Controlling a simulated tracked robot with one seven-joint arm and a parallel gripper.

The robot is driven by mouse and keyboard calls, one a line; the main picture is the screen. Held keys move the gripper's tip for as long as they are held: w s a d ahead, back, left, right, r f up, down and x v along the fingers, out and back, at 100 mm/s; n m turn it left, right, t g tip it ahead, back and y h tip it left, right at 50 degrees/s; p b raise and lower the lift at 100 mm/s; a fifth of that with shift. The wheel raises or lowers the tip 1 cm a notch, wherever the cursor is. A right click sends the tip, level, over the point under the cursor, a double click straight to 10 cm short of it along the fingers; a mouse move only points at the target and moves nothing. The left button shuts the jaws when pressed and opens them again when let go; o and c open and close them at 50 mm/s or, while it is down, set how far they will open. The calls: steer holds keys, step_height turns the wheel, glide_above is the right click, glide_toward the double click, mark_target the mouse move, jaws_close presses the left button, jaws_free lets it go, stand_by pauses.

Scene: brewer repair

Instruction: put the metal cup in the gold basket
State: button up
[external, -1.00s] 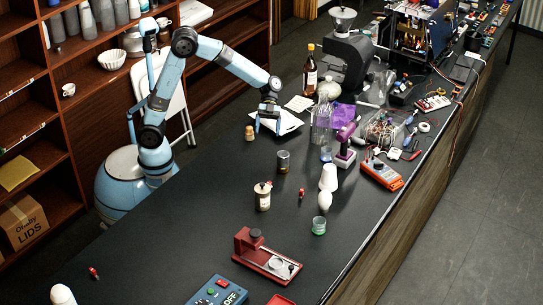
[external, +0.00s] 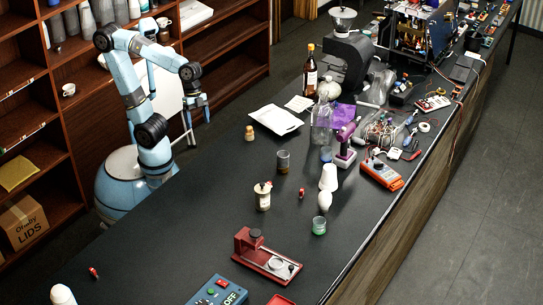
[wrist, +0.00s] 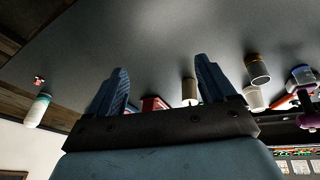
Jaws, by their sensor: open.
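My gripper (external: 198,122) is open and empty, raised near the counter's back edge by the shelves; it also shows in the wrist view (wrist: 160,66). A small dark cup with a brownish-gold band (external: 283,161) stands upright on the counter, well to the right of my gripper. It shows in the wrist view (wrist: 257,70), right of the fingers. I cannot tell whether it is the metal cup or the gold basket. Several grey tumblers (external: 70,22) stand on the shelf top at upper left. No other clearly gold basket is discernible.
The black counter (external: 200,215) has free room at its left. A cream canister (external: 262,197), white cone (external: 328,178), green glass (external: 319,226) and red device (external: 266,258) stand on it. A clear bottle (external: 321,125) and white tray (external: 276,119) are farther back.

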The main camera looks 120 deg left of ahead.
steer(key=s+n+t+y, duration=0.2)
steer(key=s+n, duration=0.1)
steer(key=s, duration=0.4)
steer(key=shift+s+d, duration=0.2)
steer(key=shift+d, duration=0.2)
